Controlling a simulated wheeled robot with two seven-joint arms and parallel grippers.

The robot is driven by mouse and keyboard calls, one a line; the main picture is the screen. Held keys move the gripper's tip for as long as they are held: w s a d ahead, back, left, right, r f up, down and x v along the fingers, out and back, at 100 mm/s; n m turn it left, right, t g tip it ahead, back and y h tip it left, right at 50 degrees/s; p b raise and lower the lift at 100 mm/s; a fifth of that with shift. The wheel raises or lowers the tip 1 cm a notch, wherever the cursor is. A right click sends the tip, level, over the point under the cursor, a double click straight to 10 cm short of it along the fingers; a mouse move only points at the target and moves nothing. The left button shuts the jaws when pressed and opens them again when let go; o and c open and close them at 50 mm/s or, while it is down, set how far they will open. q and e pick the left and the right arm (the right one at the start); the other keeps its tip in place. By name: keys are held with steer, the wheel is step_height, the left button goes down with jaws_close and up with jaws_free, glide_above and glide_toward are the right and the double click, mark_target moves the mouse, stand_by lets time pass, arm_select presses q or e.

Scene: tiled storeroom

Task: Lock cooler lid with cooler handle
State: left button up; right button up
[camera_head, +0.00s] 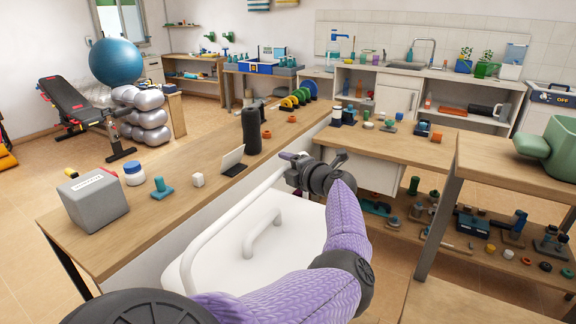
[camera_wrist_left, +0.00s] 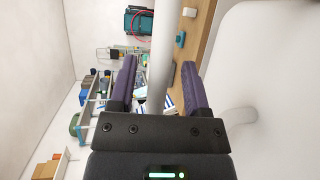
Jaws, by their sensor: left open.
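The white cooler lid (camera_head: 222,268) lies flat below me in the head view, with a small raised grip (camera_head: 262,238) on top. The white cooler handle (camera_head: 215,227) is a long bar along the lid's left side. My left gripper (camera_head: 294,164) is at the far end of this bar, its arm reaching across the lid. In the left wrist view the open purple fingers (camera_wrist_left: 159,72) stand on both sides of the white bar (camera_wrist_left: 160,35), with gaps visible. A broad white surface, probably the lid (camera_wrist_left: 275,60), fills the right. The cooler body is mostly hidden. My right gripper is out of view.
Another counter (camera_head: 385,147) lies behind, and a table with a green container (camera_head: 550,148) stands right.

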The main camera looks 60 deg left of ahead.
arm_select(q)
steer(key=shift+w+d+r, duration=0.1)
steer(key=shift+d+r, duration=0.1)
steer(key=shift+d, duration=0.2)
steer(key=d+r+p, duration=0.1)
steer(key=d+p, duration=0.1)
steer(key=d, duration=0.7)
steer(key=shift+w+r+p, duration=0.2)
steer(key=shift+w+p, duration=0.2)
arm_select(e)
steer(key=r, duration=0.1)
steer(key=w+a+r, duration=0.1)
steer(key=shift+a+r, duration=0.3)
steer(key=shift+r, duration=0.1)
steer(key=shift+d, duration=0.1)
